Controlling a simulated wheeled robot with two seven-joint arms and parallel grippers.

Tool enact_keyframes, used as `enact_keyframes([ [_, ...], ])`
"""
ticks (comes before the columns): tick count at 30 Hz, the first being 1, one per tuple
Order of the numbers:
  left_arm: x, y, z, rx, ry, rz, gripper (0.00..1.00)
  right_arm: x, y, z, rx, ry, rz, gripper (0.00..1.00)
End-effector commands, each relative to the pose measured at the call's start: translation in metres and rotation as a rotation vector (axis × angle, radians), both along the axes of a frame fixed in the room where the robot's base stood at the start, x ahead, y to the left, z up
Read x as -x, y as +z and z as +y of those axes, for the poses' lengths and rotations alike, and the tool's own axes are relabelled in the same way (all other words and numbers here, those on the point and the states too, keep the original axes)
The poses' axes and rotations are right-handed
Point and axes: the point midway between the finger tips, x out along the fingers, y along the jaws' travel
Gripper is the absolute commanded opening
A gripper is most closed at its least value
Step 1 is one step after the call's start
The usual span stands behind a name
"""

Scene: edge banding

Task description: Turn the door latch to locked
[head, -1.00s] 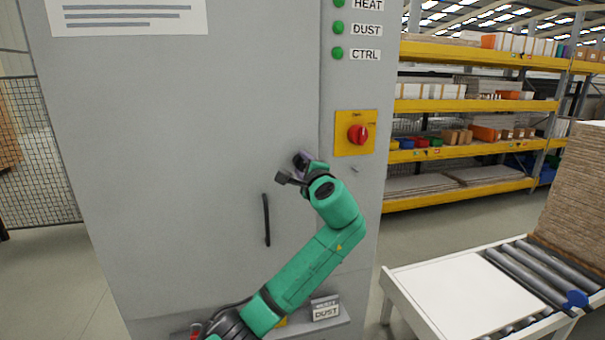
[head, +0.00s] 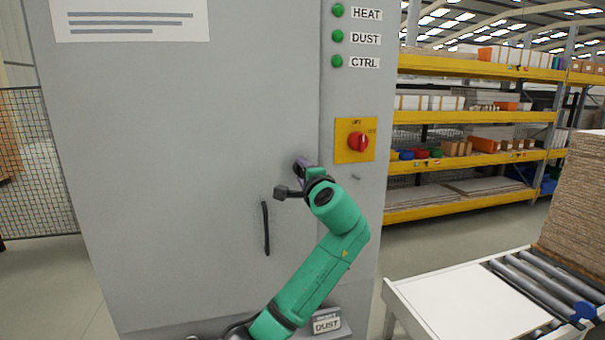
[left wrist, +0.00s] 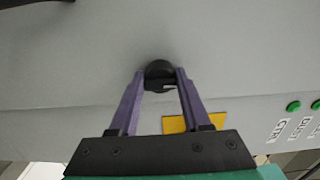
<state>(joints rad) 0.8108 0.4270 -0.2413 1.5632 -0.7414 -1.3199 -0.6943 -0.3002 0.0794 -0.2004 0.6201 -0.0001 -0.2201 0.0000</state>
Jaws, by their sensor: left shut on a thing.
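The door latch is a small dark knob (left wrist: 158,69) on the grey cabinet door (head: 180,130). It shows in the left wrist view between the two purple fingers of my left gripper (left wrist: 161,78). The gripper is shut on it, the fingertips on either side of the knob. In the head view my left gripper (head: 301,168) is against the door near its right edge, above the black door handle (head: 266,228), and hides the latch. The latch's exact angle cannot be told. My right gripper is not in view.
A red rotary switch (head: 357,142) on a yellow plate is right of the gripper, with green lamps (head: 337,37) above. A roller conveyor (head: 530,290) and yellow shelves (head: 470,117) stand to the right.

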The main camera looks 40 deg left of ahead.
Motion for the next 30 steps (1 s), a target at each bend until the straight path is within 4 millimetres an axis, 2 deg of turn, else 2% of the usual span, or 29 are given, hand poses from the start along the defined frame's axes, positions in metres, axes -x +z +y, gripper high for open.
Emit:
enact_keyframes([
  [1, 0.000, 0.000, 0.000, 0.003, -0.001, -0.001, 0.59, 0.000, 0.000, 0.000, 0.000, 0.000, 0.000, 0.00],
  [2, 0.000, 0.000, 0.000, 0.002, -0.001, -0.001, 0.70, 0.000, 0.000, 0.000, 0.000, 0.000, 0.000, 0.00],
  [3, 0.000, 0.000, 0.000, 0.002, -0.001, -0.001, 0.77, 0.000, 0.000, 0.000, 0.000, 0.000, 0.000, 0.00],
  [12, 0.000, 0.000, -0.001, 0.001, -0.001, -0.001, 0.77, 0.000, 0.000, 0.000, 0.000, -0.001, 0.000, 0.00],
  [16, 0.006, -0.002, -0.010, -0.001, -0.002, -0.003, 0.77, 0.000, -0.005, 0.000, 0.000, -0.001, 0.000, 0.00],
  [20, 0.020, -0.004, -0.032, 0.001, -0.005, -0.004, 0.77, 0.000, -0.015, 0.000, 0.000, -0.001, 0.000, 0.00],
  [27, 0.059, -0.004, -0.088, 0.002, -0.007, -0.003, 0.77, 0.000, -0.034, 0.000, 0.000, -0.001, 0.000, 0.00],
  [30, 0.073, -0.003, -0.106, 0.002, -0.005, -0.003, 0.77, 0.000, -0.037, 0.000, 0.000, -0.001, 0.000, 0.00],
])
